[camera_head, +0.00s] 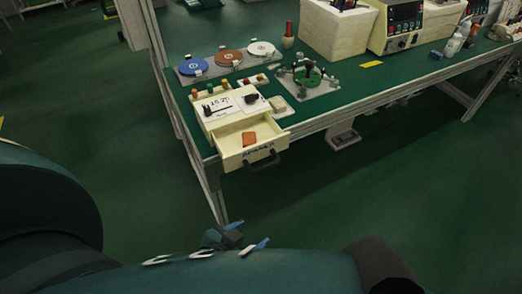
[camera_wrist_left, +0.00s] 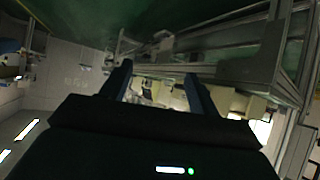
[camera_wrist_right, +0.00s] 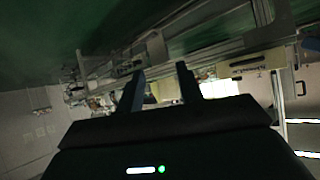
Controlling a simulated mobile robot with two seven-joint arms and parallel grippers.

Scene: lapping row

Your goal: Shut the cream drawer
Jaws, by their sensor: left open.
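The cream drawer (camera_head: 237,161) stands pulled out of its cream cabinet (camera_head: 216,122) at the front left of the green bench. A dark handle (camera_head: 263,162) is on its front, and an orange-brown piece (camera_head: 249,139) lies inside. A cream front with a dark handle, apparently this drawer (camera_wrist_right: 250,66), shows in the right wrist view. My left gripper (camera_head: 247,235) is open and empty, below the drawer in the head picture and apart from it. Its fingers show spread in the left wrist view (camera_wrist_left: 158,85). My right gripper (camera_wrist_right: 160,88) is open and empty in its wrist view.
The green bench (camera_head: 345,82) carries a tray with three discs (camera_head: 228,58), a green fixture (camera_head: 307,76), a white box (camera_head: 338,30) and a cream control unit (camera_head: 400,25). A bench leg (camera_head: 213,190) stands below the drawer. The floor in front is clear.

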